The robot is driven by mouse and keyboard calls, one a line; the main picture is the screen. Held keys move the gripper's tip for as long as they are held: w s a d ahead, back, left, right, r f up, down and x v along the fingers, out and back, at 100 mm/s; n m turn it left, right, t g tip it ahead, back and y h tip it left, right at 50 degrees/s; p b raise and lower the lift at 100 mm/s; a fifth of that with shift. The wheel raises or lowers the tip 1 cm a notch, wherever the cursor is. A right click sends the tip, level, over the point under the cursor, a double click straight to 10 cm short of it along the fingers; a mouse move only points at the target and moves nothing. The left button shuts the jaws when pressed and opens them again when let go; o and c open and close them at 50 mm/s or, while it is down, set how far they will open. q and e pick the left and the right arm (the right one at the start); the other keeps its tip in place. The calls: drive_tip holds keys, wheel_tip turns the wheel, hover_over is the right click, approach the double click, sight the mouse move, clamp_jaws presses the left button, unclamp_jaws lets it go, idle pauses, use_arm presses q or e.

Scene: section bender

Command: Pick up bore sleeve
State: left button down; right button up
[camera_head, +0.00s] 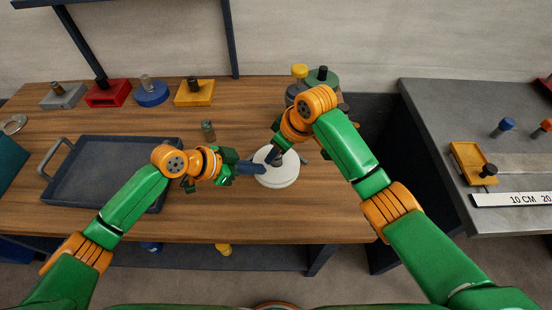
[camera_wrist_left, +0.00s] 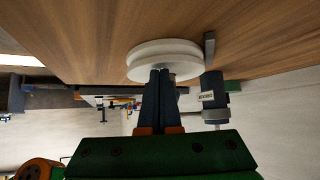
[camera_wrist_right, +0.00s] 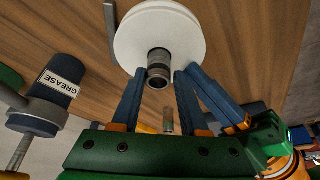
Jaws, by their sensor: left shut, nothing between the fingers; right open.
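A short dark-and-grey hollow sleeve (camera_wrist_right: 158,68), likely the bore sleeve, stands at the centre of a white round roller (camera_wrist_right: 190,30) on the wooden table. In the head view the white roller (camera_head: 278,176) lies flat, and the sleeve is mostly hidden by my right gripper (camera_head: 274,158). In the right wrist view my right gripper (camera_wrist_right: 158,82) is open, its blue fingers on either side of the sleeve's open end. My left gripper (camera_head: 258,168) is shut and empty at the roller's left; in the left wrist view its tips (camera_wrist_left: 160,75) overlap the roller's rim (camera_wrist_left: 165,60). Contact is unclear.
A small dark cylinder (camera_head: 208,130) stands behind my left gripper. A blue-grey tray (camera_head: 100,180) lies at left. Coloured blocks with knobs (camera_head: 150,93) line the back. A grey bench (camera_head: 450,120) is at right.

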drive_tip(key=shift+w+a+f, duration=0.15)
drive_tip(key=shift+a+f, duration=0.05)
drive_tip(key=shift+f, duration=0.3)
clamp_jaws()
drive_tip(key=shift+r, duration=0.15)
wheel_tip(320, 180, up, 10)
drive_tip(key=shift+f, duration=0.1)
